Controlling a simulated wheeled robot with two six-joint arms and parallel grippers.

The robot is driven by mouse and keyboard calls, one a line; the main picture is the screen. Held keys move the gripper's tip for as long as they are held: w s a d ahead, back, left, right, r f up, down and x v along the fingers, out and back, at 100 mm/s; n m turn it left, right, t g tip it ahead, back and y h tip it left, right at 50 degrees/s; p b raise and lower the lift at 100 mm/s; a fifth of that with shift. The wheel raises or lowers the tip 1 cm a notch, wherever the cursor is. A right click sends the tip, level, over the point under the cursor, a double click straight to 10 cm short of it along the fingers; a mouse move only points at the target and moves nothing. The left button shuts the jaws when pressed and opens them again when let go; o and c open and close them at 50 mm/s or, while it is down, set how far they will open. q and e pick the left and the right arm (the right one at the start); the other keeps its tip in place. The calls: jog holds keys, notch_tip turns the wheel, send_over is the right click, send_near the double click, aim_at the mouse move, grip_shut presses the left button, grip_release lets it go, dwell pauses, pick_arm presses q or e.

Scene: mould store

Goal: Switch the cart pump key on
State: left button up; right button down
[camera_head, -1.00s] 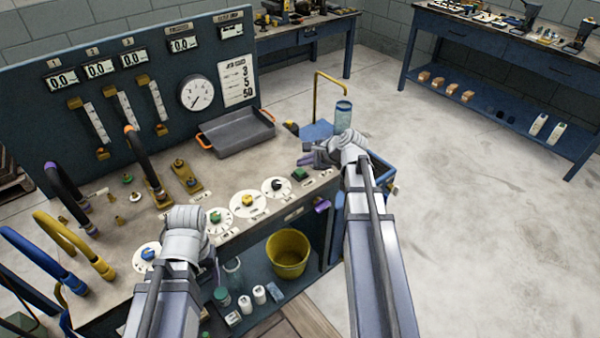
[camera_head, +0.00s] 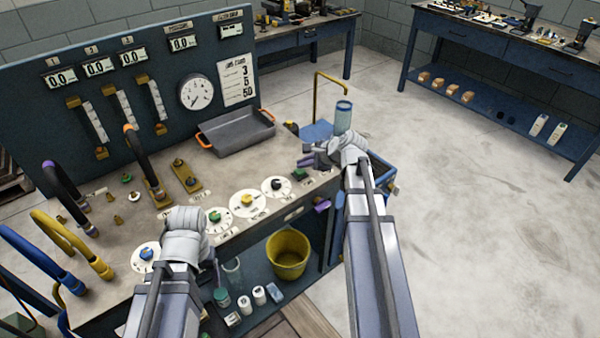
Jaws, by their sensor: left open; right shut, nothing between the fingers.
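The blue cart (camera_head: 381,171) stands at the right end of the bench, partly hidden behind my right gripper. A bent yellow pipe (camera_head: 317,95) and a clear cylinder with a blue rim (camera_head: 343,117) rise from it. A small pale knob-like part (camera_head: 393,189) shows on its right side. I cannot tell which part is the pump key. My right gripper (camera_head: 308,159) is shut and empty, in front of the cart near the bench's right end. My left gripper (camera_head: 205,262) is over the bench's front edge, open; its fingers are mostly hidden by its wrist.
The bench top (camera_head: 235,180) has dials with coloured knobs along its front and a grey tray (camera_head: 236,134) at the back. Curved hoses (camera_head: 62,185) stand at left. A yellow bucket (camera_head: 288,252) sits on the lower shelf. The floor (camera_head: 480,230) at right is clear.

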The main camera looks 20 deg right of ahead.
aim_at(303, 171)
jog(key=shift+f+b, duration=0.5)
dwell(0.4)
jog(key=shift+r, duration=0.2)
jog(key=shift+r+p, duration=0.75)
jog(key=shift+p, duration=0.2)
notch_tip(303, 171, up, 6)
jog(key=p, duration=0.6)
